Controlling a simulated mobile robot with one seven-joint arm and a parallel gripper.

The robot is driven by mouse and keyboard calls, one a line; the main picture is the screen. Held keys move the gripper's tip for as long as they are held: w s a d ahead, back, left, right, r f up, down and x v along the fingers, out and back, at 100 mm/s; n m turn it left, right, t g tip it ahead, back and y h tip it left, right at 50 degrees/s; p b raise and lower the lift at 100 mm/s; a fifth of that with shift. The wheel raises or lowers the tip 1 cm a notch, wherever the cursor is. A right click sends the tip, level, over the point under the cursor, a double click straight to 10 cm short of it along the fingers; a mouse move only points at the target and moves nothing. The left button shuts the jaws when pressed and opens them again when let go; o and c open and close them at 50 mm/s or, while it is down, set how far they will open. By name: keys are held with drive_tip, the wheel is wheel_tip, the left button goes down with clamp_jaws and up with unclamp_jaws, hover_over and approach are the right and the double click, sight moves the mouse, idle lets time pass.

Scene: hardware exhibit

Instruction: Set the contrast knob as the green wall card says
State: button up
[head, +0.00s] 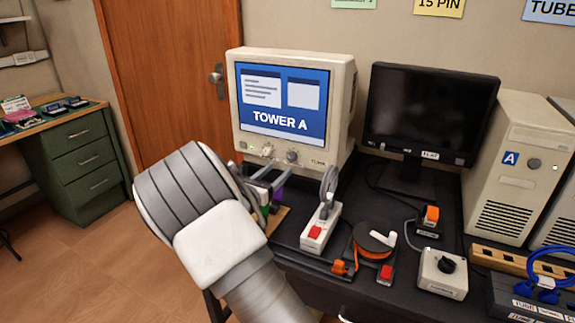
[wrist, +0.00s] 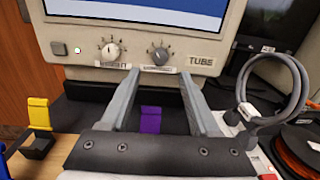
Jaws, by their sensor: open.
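The CRT monitor (head: 341,110) shows "TOWER A" and has two front knobs below its screen. In the wrist view the right, darker grey knob (wrist: 160,53) has a small label that looks like "CONTRAST", partly blurred. The left, paler knob (wrist: 110,50) has a label I cannot read fully. My gripper (wrist: 158,82) is open and empty, its fingers pointing at the monitor just below the right knob, apart from it. In the head view my gripper (head: 270,174) is in front of the monitor's lower edge. The green wall card (head: 354,3) is cut off at the top; its text is unreadable.
A black flat monitor (head: 428,115) and a beige tower (head: 520,165) marked A stand right. A power strip (head: 320,228), an orange cable spool (head: 374,240) and a switch box (head: 443,274) crowd the table front. A purple connector (wrist: 150,120) lies below my fingers.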

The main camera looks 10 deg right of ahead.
sight(290, 159)
drive_tip(key=x, duration=0.6)
drive_tip(key=shift+w+d+b, duration=0.2)
drive_tip(key=shift+w+b, duration=0.1)
drive_tip(key=shift+b, duration=0.05)
clamp_jaws()
